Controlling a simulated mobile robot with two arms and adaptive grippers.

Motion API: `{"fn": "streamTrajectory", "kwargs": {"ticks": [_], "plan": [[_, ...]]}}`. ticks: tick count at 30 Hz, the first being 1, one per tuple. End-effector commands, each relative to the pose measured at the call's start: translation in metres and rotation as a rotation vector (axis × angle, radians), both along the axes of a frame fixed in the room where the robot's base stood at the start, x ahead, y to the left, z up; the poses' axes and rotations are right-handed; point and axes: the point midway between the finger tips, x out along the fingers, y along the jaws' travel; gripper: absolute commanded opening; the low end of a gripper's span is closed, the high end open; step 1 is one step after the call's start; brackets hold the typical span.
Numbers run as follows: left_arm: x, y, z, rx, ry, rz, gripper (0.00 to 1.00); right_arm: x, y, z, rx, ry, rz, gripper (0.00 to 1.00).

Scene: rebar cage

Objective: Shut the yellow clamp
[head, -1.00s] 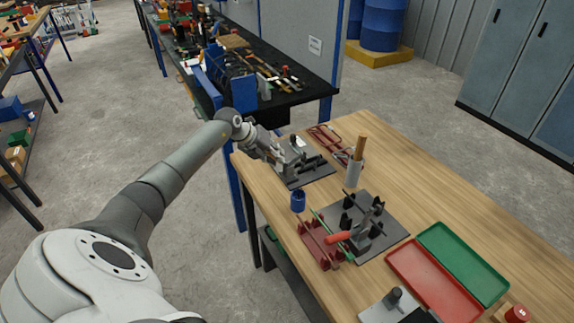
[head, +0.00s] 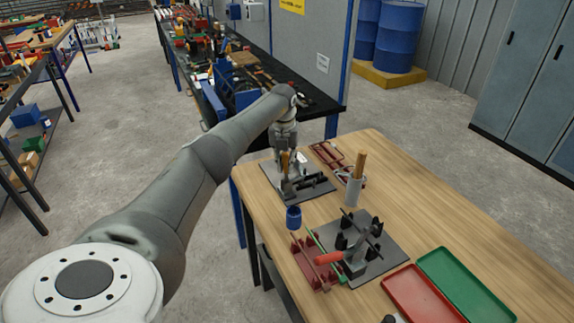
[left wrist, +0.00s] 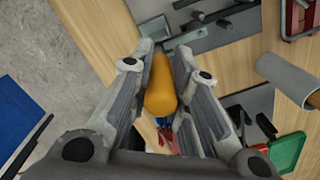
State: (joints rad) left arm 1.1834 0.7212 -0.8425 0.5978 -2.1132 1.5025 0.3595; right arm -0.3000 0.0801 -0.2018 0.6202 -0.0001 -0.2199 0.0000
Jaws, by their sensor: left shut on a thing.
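The yellow clamp's handle (head: 285,160) shows at a dark fixture plate (head: 318,189) near the table's far left corner. My left gripper (head: 288,172) points down over this plate and is shut on the yellow handle. In the left wrist view the rounded yellow-orange handle (left wrist: 161,92) lies between the two fingers of the left gripper (left wrist: 164,52). The fingers hide part of the clamp, so I cannot tell how its arm stands. My right gripper is not in view.
A grey cup with a wooden handle (head: 355,190) stands right of the plate. Red (head: 412,292) and green trays (head: 450,276) lie front right. The table's right side is clear.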

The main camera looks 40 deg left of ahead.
Motion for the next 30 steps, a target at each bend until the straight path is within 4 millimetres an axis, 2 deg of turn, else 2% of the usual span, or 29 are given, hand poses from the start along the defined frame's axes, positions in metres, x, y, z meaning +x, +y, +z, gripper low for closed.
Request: {"fn": "streamTrajectory", "kwargs": {"ticks": [20, 21, 24, 26, 30], "plan": [[0.0010, 0.0028, 0.0033, 0.027, 0.032, -0.001, 0.00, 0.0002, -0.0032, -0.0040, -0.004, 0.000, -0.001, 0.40], [0.0010, 0.0029, 0.0033, 0.027, 0.032, -0.001, 0.20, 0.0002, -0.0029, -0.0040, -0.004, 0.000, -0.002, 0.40], [0.0011, 0.0030, 0.0035, 0.027, 0.031, -0.001, 0.32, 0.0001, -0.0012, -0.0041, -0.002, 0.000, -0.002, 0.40], [0.0011, 0.0029, 0.0036, 0.026, 0.031, -0.001, 0.40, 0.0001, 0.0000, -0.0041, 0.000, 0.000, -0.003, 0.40], [0.0009, 0.0016, 0.0027, 0.023, 0.033, -0.002, 0.41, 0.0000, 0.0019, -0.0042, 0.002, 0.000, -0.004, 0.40]]}}
